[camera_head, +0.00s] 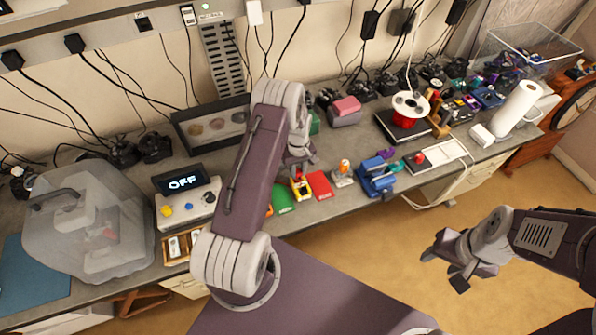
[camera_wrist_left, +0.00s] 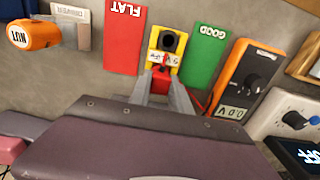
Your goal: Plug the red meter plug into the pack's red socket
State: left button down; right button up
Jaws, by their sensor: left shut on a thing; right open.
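The yellow pack (camera_wrist_left: 154,56) lies on the bench between a red FLAT card (camera_wrist_left: 124,40) and a green GOOD card (camera_wrist_left: 206,55). A black round socket shows at its far end in the left wrist view. The orange meter (camera_wrist_left: 245,75) reads 0.0 V beside the green card. My left gripper (camera_wrist_left: 168,84) is shut on the red meter plug (camera_wrist_left: 160,76), at the pack's near end. The fingers hide the red socket, and I cannot tell whether the plug is seated. In the head view the pack (camera_head: 302,189) is beneath my left gripper (camera_head: 300,163). My right gripper (camera_head: 460,268) is open and empty over the floor.
A white box with an OFF display (camera_head: 181,179) and a clear plastic case (camera_head: 90,235) stand left of my left arm. A blue tool (camera_head: 377,178) and an orange-topped item (camera_head: 343,170) stand right of the cards. Crowded gear fills the bench's back.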

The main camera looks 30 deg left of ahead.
pick_arm(q)
jog(key=shift+a+f, duration=0.2)
jog(key=shift+b, duration=0.4)
dwell(0.4)
jog(key=shift+d+f+b, duration=0.1)
jog(key=shift+f+b, duration=0.65)
jog(key=shift+b, duration=0.2)
dwell(1.0)
jog(key=c, duration=1.1)
grip_release()
notch_tip(320, 180, up, 8)
jog(key=shift+w+r+b, duration=0.1)
jog(key=shift+r+b, duration=0.05)
jog(key=shift+b, duration=0.9)
jog(key=shift+r, duration=0.45)
jog(key=shift+f, duration=0.1)
